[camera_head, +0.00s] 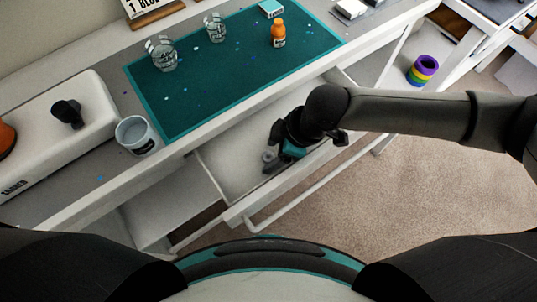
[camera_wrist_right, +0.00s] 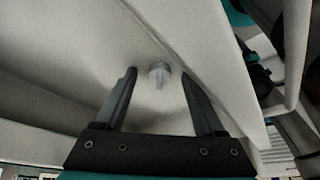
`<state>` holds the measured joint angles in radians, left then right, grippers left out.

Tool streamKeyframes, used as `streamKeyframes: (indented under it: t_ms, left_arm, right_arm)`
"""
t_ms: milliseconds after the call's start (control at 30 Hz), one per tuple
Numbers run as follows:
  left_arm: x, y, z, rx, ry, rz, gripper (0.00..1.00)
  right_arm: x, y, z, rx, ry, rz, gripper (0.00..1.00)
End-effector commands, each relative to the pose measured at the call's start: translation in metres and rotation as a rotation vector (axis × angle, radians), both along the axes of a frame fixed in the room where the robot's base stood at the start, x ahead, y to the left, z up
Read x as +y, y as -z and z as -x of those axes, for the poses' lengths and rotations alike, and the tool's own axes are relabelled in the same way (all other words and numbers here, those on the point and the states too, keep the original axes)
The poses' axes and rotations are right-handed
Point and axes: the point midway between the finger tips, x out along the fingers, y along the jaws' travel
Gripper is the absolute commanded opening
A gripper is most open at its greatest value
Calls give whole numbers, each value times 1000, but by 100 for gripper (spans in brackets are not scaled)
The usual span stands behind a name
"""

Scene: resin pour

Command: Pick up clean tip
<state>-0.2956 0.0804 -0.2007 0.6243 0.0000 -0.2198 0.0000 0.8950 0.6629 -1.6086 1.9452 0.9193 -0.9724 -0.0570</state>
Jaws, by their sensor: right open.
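The clean tip is a small grey piece with a round base and a narrow pointed end. It (camera_wrist_right: 160,75) lies in an open white drawer (camera_head: 225,165), and the tip also shows in the head view (camera_head: 267,157). My right gripper (camera_head: 270,166) reaches down into the drawer, close to the tip. In the right wrist view my right gripper (camera_wrist_right: 160,85) is open, with the tip between and slightly beyond the fingertips, apart from both. My left gripper is not in view.
A teal mat (camera_head: 215,75) on the table above holds two clear cups (camera_head: 161,54) (camera_head: 215,28) and an orange bottle (camera_head: 278,34). A white bucket (camera_head: 136,134) stands left of the mat. The drawer's front wall (camera_wrist_right: 225,60) runs close beside my right fingers.

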Motion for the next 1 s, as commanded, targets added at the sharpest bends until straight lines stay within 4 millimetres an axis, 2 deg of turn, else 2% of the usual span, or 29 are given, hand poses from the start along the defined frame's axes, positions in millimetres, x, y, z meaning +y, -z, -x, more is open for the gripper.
streamKeyframes:
  t_ms: [133, 767, 1000]
  left_arm:
    - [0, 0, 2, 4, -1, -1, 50]
    - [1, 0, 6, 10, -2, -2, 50]
    - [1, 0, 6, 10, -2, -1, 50]
  right_arm:
    - [0, -1, 0, 0, 0, 0, 70]
    - [0, -1, 0, 0, 0, 0, 0]
    - [0, -1, 0, 0, 0, 0, 0]
